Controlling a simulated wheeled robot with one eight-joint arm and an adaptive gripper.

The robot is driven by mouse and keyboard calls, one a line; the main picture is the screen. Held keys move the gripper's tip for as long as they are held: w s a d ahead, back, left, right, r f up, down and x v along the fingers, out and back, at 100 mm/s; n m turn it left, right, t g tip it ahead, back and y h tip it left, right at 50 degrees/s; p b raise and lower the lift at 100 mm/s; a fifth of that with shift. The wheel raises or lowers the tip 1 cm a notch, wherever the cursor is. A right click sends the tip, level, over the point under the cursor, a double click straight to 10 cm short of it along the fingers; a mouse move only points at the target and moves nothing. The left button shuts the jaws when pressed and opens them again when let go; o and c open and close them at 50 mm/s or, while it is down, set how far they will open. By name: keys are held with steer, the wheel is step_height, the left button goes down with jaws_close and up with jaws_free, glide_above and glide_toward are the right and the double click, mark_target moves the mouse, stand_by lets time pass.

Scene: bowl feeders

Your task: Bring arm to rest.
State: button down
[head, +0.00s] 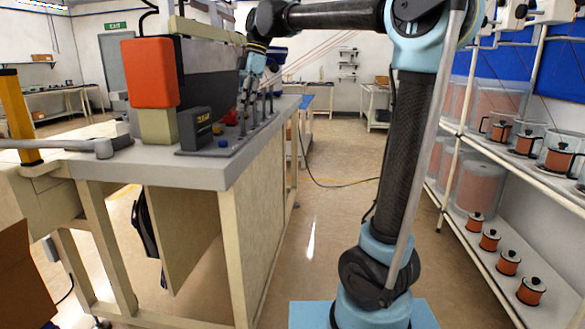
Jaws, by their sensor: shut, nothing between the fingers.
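My arm rises from its light-blue base (372,310) in the right middle of the head view. It runs up a dark tube, bends at a light-blue elbow near the top edge and reaches left over the workbench (225,172). Its wrist hangs down beside the bench machine. My gripper (245,98) is small and dark at the end of the wrist, shut and empty, above the far part of the bench top. Its fingertips are hard to make out against the fixtures behind.
The bench carries an orange-red box (150,72), a dark control box (194,128) and several small fixtures. A cardboard box (20,270) is at lower left. The aisle floor between is open, with a cable on it.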

steer(key=s+d+f+m+t, duration=0.1)
steer(key=s+d+f+m, duration=0.2)
steer(key=d+f+m, duration=0.5)
steer(key=s+d+f+m+t, duration=0.1)
steer(key=s+d+f+m, duration=0.3)
steer(key=d, duration=0.7)
steer(key=s+d+f+m+t+h, duration=0.1)
steer(key=s+d+f+m, duration=0.4)
steer(key=f, duration=0.6)
steer(key=s+d+f+m+t+h, duration=0.1)
steer(key=s+d+f+m, duration=0.5)
steer(key=f, duration=0.6)
steer(key=s+d, duration=0.2)
steer(key=d, duration=0.1)
steer(key=shift+s+d+f+h, duration=0.2)
steer(key=shift+d+f+h, duration=0.05)
steer(key=shift+f+h, duration=0.05)
steer(key=shift+w+f, duration=0.2)
steer(key=shift+w, duration=0.25)
